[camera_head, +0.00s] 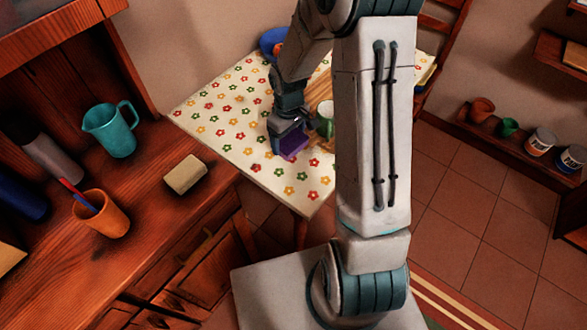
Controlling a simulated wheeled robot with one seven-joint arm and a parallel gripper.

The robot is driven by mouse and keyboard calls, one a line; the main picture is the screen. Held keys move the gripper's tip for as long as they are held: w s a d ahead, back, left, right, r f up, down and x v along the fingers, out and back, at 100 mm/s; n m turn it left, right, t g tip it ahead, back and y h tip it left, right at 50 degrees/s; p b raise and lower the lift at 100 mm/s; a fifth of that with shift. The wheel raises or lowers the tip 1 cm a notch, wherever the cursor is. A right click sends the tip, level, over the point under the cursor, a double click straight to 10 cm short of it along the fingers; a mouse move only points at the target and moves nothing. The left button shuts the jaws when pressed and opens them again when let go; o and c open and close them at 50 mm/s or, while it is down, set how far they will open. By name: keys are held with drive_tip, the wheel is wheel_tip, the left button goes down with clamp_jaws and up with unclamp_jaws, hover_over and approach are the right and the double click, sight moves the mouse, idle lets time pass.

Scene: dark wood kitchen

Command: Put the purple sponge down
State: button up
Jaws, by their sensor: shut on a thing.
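The purple sponge (293,147) is a small block at the end of my arm, over the flowered tablecloth. My gripper (287,138) points down and is shut on the sponge from above. The sponge is low, close to the cloth, but I cannot tell whether it touches. The table (214,113) has a white cloth with red, yellow and green flowers. The gripper's fingers are partly hidden by its own body.
A blue object (272,41) is farther back. The counter holds a teal pitcher (112,130), an orange cup (102,215) and a beige block (186,175). The cloth's left part is clear.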

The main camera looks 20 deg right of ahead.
sight(290, 145)
drive_tip(key=n, duration=0.2)
drive_tip(key=s+n, duration=0.1)
drive_tip(key=shift+r+n+b, duration=0.3)
drive_tip(key=shift+r+n, duration=0.05)
drive_tip(key=shift+n, duration=0.05)
drive_tip(key=n, duration=0.2)
drive_tip(key=s+r+n+b, duration=0.1)
drive_tip(key=n, duration=0.2)
drive_tip(key=shift+s+a, duration=0.1)
drive_tip(key=shift+s, duration=0.1)
drive_tip(key=n, duration=0.2)
drive_tip(key=s+n, duration=0.1)
drive_tip(key=n, duration=0.1)
drive_tip(key=r+n+b, duration=0.1)
drive_tip(key=shift+s+n, duration=0.25)
drive_tip(key=shift+n, duration=0.15)
drive_tip(key=f+n, duration=0.1)
drive_tip(key=f, duration=0.2)
drive_tip(key=s+f+n+b, duration=0.1)
drive_tip(key=f+n, duration=0.1)
drive_tip(key=f, duration=0.1)
drive_tip(key=f+n+b, duration=0.1)
drive_tip(key=f, duration=0.2)
drive_tip(key=shift+s+a+f+n, duration=0.1)
drive_tip(key=shift+s+n, duration=0.1)
drive_tip(key=shift+n, duration=0.1)
